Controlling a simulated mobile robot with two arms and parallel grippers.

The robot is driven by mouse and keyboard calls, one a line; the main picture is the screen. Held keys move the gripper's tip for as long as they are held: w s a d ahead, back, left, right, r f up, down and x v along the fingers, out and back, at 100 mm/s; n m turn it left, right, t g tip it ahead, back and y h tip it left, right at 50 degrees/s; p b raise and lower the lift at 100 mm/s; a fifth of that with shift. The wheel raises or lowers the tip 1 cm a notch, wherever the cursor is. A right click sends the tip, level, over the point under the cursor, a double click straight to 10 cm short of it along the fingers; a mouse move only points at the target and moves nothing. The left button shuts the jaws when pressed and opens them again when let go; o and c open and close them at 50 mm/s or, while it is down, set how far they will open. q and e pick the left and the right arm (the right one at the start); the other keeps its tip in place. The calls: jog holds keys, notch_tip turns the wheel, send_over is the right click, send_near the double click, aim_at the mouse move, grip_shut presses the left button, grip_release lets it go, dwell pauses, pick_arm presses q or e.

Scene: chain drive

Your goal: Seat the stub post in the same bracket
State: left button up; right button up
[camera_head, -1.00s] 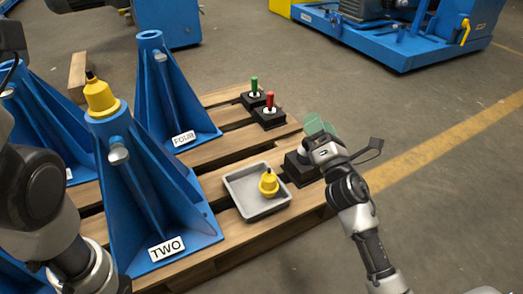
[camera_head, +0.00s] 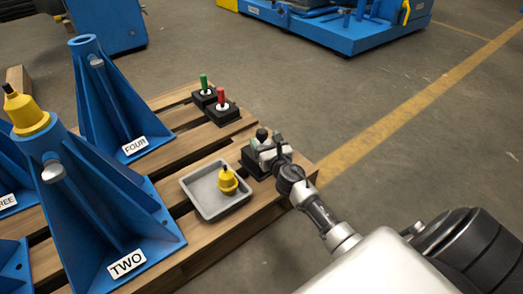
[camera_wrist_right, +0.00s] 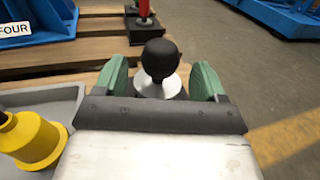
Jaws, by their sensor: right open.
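A post with a round black knob (camera_wrist_right: 160,57) and a pale collar stands between the green fingers of my right gripper (camera_wrist_right: 160,80) in the right wrist view. The fingers are open, one on each side, apart from the knob. In the head view the knob (camera_head: 262,134) shows just beyond my right gripper (camera_head: 264,147), over a black block (camera_head: 256,169). Which part is the stub post I cannot tell for sure. Blue bracket TWO (camera_head: 92,205) carries a yellow plug (camera_head: 28,116) with a black tip on top. My left gripper is out of view.
A grey tray (camera_head: 189,192) holds a yellow plug (camera_head: 227,181) left of my right gripper. Green (camera_head: 204,83) and red (camera_head: 221,98) posts stand in black blocks behind. Blue bracket FOUR (camera_head: 100,105) has an open top. All rest on a wooden pallet (camera_head: 210,238).

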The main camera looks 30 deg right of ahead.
jog(key=shift+w+d, duration=0.15)
jog(key=shift+w, duration=0.55)
jog(key=shift+w+d, duration=0.1)
jog(key=shift+w, duration=0.6)
grip_shut()
jog(key=shift+r, duration=0.15)
